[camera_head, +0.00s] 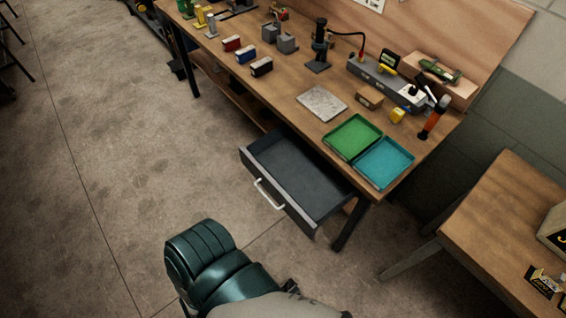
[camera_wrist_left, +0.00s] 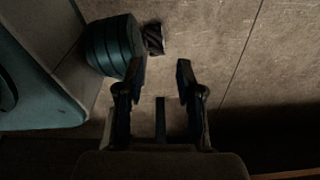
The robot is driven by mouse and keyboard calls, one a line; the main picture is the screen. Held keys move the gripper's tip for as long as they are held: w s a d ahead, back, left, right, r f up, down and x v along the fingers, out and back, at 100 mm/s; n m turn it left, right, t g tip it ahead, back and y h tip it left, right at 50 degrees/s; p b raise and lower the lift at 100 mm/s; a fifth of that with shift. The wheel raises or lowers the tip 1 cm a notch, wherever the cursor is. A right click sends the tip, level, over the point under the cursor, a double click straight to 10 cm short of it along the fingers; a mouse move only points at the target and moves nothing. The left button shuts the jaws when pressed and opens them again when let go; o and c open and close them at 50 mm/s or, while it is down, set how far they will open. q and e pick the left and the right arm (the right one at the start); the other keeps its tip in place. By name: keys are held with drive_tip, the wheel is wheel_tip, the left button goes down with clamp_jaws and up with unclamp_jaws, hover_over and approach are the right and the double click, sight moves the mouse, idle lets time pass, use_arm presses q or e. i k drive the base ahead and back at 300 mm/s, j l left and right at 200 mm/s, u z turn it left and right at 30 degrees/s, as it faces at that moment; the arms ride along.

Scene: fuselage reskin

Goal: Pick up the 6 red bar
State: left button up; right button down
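A small red block (camera_head: 231,43) sits on the workbench (camera_head: 290,78) in the head view, the only bar-like red thing I can make out. No number can be read on it. A blue block (camera_head: 246,54) and a dark block (camera_head: 261,67) sit in a row with it. My left gripper (camera_wrist_left: 160,70) is open and empty in the left wrist view, with bare floor between its fingers. It is well away from the red block. My right gripper is in neither view.
A drawer (camera_head: 301,178) stands open at the bench front. A green tray (camera_head: 352,138) and a teal tray (camera_head: 384,163) lie at the bench's near right corner. A second wooden table (camera_head: 490,215) stands at right.

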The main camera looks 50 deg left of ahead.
sight(229, 44)
drive_tip(key=u, duration=1.7)
drive_tip(key=z, duration=0.9)
drive_tip(key=i+j+z, duration=0.2)
drive_tip(key=j+z, duration=0.65)
drive_tip(key=j, duration=0.2)
drive_tip(key=i+j+z, duration=0.1)
drive_tip(key=j+z, duration=0.35)
drive_tip(key=j, duration=0.15)
drive_tip(key=k+j+z, duration=0.1)
drive_tip(key=j+z, duration=0.3)
drive_tip(key=j, duration=0.15)
